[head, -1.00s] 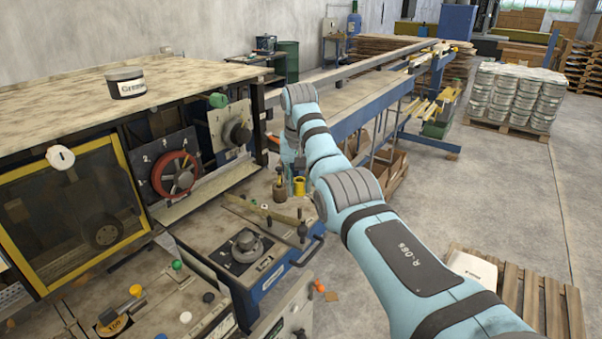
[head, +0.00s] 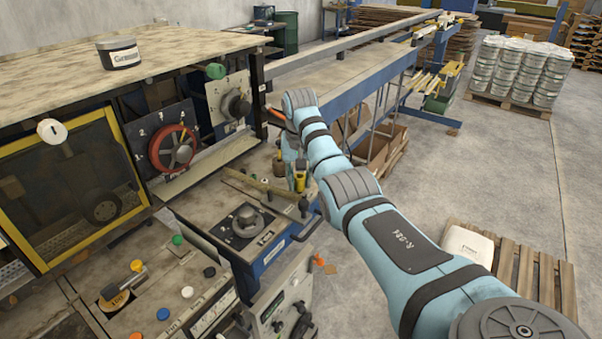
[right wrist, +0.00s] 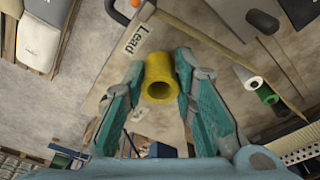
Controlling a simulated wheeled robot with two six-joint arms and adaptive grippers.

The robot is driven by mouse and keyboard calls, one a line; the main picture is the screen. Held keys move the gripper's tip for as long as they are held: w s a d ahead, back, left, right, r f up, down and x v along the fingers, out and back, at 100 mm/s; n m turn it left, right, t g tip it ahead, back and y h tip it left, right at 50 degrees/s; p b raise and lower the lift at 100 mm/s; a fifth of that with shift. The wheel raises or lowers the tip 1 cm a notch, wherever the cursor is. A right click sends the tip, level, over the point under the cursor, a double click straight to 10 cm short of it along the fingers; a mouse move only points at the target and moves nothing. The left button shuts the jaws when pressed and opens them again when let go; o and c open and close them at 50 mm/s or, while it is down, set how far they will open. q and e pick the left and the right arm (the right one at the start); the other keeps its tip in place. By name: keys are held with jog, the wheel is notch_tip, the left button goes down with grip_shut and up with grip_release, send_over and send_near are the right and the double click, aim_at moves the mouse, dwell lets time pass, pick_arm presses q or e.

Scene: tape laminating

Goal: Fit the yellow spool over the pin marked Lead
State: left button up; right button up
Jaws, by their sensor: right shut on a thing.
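The yellow spool (right wrist: 158,78) is upright between the two teal fingers of my right gripper (right wrist: 156,82), which is shut on it. In the right wrist view I look down into the spool's dark bore. The label Lead (right wrist: 137,38) lies on the worn surface just beyond the spool. The pin itself does not show, and I cannot tell whether the spool is above it or around it. In the head view the spool (head: 300,178) is at the far right corner of the bench, below my right gripper (head: 296,160), partly hidden by my arm. My left gripper is not in view.
A dark, bottle-shaped piece (head: 279,166) stands just left of the spool. A long bar (head: 258,188) lies across the bench in front.

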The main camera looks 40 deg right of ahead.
jog(key=o, duration=0.9)
jog(key=shift+o, duration=0.2)
notch_tip(320, 180, up, 7)
jog(key=shift+s+a+r, duration=0.2)
jog(key=shift+s+a, duration=0.2)
jog(key=shift+s, duration=0.05)
